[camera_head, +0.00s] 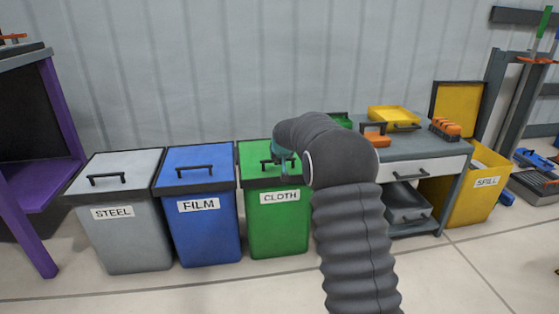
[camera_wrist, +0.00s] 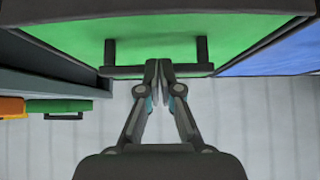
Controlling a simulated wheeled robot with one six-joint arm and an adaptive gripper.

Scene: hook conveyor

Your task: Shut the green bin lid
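The green bin (camera_head: 278,232) is labelled CLOTH and stands right of the blue bin. Its green lid (camera_head: 252,153) lies down on the bin, level with the neighbouring lids; my arm hides its right part. In the wrist view the green lid (camera_wrist: 150,32) fills the top, with its dark handle (camera_wrist: 108,54) across it. My gripper (camera_wrist: 165,66) has its two fingers together with nothing seen between them. The fingertips overlap the handle bar in the picture; I cannot tell whether they touch it. In the head view my gripper (camera_head: 281,156) is partly hidden by my arm.
A blue FILM bin (camera_head: 205,230) and a grey STEEL bin (camera_head: 130,240) stand left, lids down. The floor in front is clear.

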